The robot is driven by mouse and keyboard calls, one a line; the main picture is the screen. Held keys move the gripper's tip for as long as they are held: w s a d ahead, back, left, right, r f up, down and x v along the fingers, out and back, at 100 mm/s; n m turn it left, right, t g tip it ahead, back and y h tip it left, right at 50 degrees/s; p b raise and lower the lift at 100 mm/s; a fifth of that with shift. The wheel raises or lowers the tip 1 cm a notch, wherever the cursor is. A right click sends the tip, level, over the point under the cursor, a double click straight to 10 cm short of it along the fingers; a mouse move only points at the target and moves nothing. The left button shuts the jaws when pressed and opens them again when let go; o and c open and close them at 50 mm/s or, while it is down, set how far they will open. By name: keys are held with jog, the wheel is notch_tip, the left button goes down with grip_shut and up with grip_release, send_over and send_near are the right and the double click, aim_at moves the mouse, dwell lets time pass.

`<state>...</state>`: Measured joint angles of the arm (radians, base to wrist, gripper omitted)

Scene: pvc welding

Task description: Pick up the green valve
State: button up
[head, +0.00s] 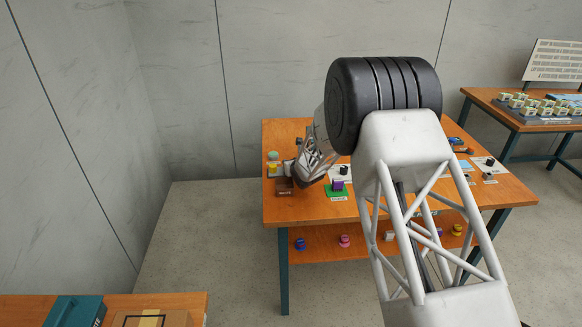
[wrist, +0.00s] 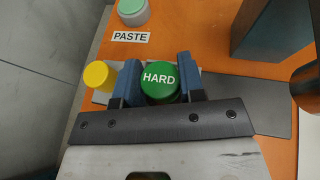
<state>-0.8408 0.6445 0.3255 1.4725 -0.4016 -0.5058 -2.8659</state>
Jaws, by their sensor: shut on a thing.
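The green valve (wrist: 160,90) shows in the wrist view as a round green top with the white word HARD. My gripper (wrist: 158,76) has its two blue fingers on either side of it and is shut on it. The lower part of the green valve is hidden by the gripper. Whether it is clear of the surface cannot be told. In the head view my arm reaches over the left part of the wooden table (head: 310,212), and I cannot make out the green valve there.
A yellow round top (wrist: 98,75) is close beside the left finger. A pale green-topped container (wrist: 133,10) stands beyond a PASTE label (wrist: 131,37). A dark block (wrist: 270,28) is at the upper right. A purple-and-green item (head: 337,186) sits farther right on the table.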

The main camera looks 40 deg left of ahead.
jog(key=shift+r, duration=0.1)
jog(key=shift+r, duration=0.6)
notch_tip(320, 180, up, 2)
jog(key=shift+r, duration=0.1)
jog(key=s+d, duration=0.3)
jog(key=d, duration=0.1)
jog(key=s+d+r, duration=0.1)
jog(key=s+d, duration=0.6)
jog(key=d, duration=0.1)
jog(key=shift+s+r, duration=0.2)
jog(key=shift+d, duration=0.1)
dwell(0.3)
